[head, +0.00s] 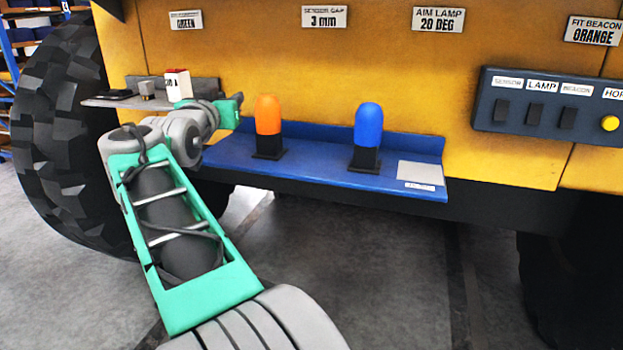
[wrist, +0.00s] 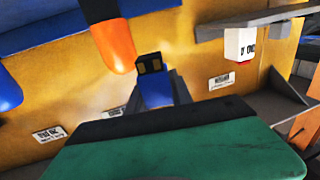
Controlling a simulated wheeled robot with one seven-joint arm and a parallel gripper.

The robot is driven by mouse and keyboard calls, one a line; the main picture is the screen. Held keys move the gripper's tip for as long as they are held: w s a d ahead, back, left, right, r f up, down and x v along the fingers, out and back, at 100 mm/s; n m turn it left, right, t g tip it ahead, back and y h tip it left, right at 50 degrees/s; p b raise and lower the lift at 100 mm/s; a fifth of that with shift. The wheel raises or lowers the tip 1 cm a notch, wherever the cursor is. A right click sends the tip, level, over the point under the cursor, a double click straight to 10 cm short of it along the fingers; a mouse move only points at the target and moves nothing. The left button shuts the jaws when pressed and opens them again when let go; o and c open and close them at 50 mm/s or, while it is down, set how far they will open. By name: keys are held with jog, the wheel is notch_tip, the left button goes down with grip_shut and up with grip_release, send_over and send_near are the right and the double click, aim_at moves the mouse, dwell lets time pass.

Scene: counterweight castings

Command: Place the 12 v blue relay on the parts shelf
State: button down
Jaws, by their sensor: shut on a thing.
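My gripper (head: 236,108) is at the left end of the blue shelf (head: 310,172), left of the orange beacon, in the head view. In the wrist view my gripper (wrist: 156,98) is shut on a blue block with a dark top, the blue relay (wrist: 154,88). The relay is hidden in the head view. A grey shelf (head: 108,102) is fixed to the yellow panel at the left; it also shows upside down in the wrist view (wrist: 262,18). I cannot read which shelf is the parts shelf.
On the grey shelf stand a white-and-red block (head: 178,86), a small grey block (head: 146,90) and a flat dark piece (head: 117,94). An orange beacon (head: 268,115) and a blue beacon (head: 368,126) stand on the blue shelf. Its right end has a grey plate (head: 420,172).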

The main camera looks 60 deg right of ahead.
jog(key=s+d+r+m+g+h+b, duration=0.15)
jog(key=s+d+g, duration=0.25)
jog(key=s, duration=0.5)
send_over(320, 153)
jog(key=shift+m+y, duration=0.25)
jog(key=shift+m, duration=0.1)
jog(key=f, duration=0.6)
jog(key=f+b, duration=0.1)
jog(key=f, duration=0.2)
jog(key=shift+s+a, duration=0.1)
jog(key=shift+a, duration=0.15)
jog(key=f, duration=0.2)
jog(key=shift+d+f, duration=0.2)
jog(key=shift+f, duration=0.15)
jog(key=shift+f+b, duration=0.45)
jog(key=shift+f, duration=0.05)
jog(key=c, duration=1.1)
grip_release()
jog(key=shift+r, duration=0.1)
jog(key=shift+c, duration=0.2)
